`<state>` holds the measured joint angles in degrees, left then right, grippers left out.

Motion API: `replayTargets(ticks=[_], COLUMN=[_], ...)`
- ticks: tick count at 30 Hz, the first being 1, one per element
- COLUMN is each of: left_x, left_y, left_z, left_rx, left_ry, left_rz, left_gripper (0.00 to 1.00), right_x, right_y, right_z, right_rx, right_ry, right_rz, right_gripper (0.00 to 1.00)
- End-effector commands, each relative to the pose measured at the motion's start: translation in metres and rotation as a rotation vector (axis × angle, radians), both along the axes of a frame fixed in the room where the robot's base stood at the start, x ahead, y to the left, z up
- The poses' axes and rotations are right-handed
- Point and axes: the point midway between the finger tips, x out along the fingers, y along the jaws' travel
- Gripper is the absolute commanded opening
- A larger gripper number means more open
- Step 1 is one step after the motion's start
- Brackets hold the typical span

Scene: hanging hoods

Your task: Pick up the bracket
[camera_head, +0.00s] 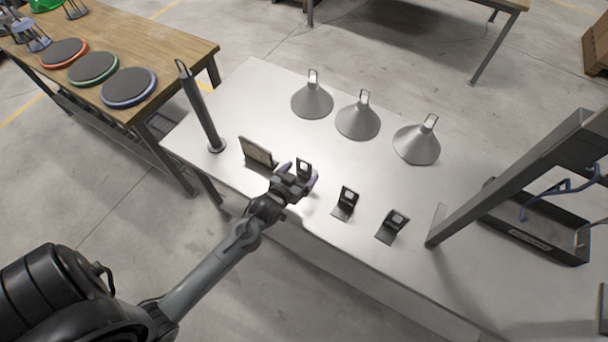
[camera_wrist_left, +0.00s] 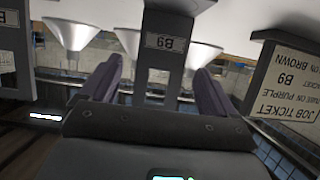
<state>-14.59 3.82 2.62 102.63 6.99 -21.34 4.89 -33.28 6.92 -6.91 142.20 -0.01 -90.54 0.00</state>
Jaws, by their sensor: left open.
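Three dark brackets stand in a row along the front of the white table. One bracket (camera_head: 304,166) is at my left gripper, and two others, a middle bracket (camera_head: 346,203) and a right bracket (camera_head: 393,226), stand clear to the right. My left gripper (camera_head: 300,180) is open, its purple fingers on either side of the nearest bracket. In the left wrist view, the bracket labelled B9 (camera_wrist_left: 166,42) stands upright, seen inverted, between or just beyond the open fingers (camera_wrist_left: 156,88); contact cannot be told. My right gripper is not in view.
A job ticket stand (camera_head: 257,152) reading B9 stands just left of my gripper; a dark post (camera_head: 201,110) is behind it. Three grey hoods (camera_head: 358,117) stand at the back. A slanted frame (camera_head: 510,180) and black tray (camera_head: 540,228) occupy the right.

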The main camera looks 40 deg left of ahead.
Motion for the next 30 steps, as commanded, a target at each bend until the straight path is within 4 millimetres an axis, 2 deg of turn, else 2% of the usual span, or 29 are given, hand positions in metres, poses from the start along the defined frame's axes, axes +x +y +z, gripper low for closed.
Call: replayTargets(ticks=[12, 21, 23, 30], left_x=[0.041, 0.044, 0.044, 0.044], left_y=[0.008, 0.009, 0.009, 0.009], left_z=[-0.020, -0.021, -0.021, -0.021], left_rx=[-0.001, 0.000, 0.000, 0.000], left_ry=[0.000, -0.001, -0.001, -0.001], left_rz=[0.000, 0.000, 0.000, 0.000], left_gripper=[0.89, 0.89, 0.83, 0.46], right_x=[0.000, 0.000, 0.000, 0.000], right_y=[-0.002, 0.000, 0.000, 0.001], right_z=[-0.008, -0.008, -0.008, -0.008], right_rx=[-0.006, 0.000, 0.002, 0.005], right_ry=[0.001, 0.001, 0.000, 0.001], right_rz=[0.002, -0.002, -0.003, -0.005], right_gripper=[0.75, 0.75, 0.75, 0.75])
